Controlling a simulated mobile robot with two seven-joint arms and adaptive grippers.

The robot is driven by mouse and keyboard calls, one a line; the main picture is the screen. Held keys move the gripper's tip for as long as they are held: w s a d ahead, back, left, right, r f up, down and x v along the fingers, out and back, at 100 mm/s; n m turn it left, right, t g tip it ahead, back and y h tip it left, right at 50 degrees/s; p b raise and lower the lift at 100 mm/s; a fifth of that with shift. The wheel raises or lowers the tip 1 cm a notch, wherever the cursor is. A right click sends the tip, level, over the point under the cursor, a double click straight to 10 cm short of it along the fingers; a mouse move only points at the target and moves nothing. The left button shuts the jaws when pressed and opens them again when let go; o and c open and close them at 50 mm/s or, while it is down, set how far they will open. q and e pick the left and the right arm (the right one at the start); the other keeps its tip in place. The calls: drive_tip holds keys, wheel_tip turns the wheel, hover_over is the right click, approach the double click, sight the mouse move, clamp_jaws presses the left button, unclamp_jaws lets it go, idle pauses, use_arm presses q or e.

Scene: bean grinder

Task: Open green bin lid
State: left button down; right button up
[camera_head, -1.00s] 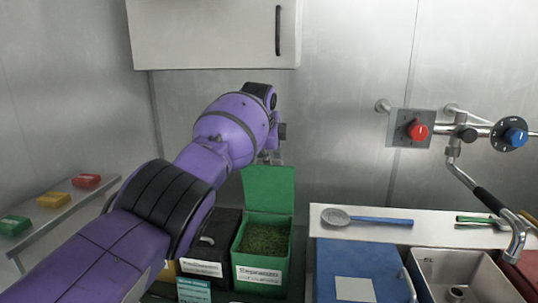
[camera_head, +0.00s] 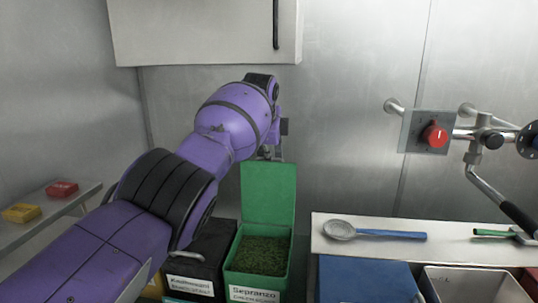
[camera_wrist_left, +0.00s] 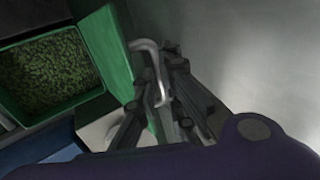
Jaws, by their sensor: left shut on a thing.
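The green bin (camera_head: 270,287) stands in the row of bins, filled with green beans (camera_head: 260,255). Its green lid (camera_head: 269,194) stands upright at the back, open, and the beans are exposed. My left gripper (camera_head: 270,154) is at the lid's top edge, mostly hidden behind my purple wrist. In the left wrist view, my left gripper (camera_wrist_left: 163,95) is shut on the curved silver lid handle (camera_wrist_left: 145,46), beside the lid (camera_wrist_left: 105,48). The beans also show in that view (camera_wrist_left: 45,72). My right gripper is not in view.
A black bin (camera_head: 207,250) stands directly left of the green one. A wall cabinet (camera_head: 200,30) hangs above my arm.

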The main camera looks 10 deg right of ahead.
use_arm(q)
drive_tip(key=shift+w+r, duration=0.25)
drive_tip(key=shift+r, duration=0.65)
drive_tip(key=c, duration=2.1)
unclamp_jaws()
drive_tip(key=shift+f, duration=0.15)
drive_tip(key=shift+s, duration=0.1)
drive_tip(key=v, duration=1.1)
drive_tip(key=shift+s+a, duration=0.15)
drive_tip(key=shift+s, duration=0.25)
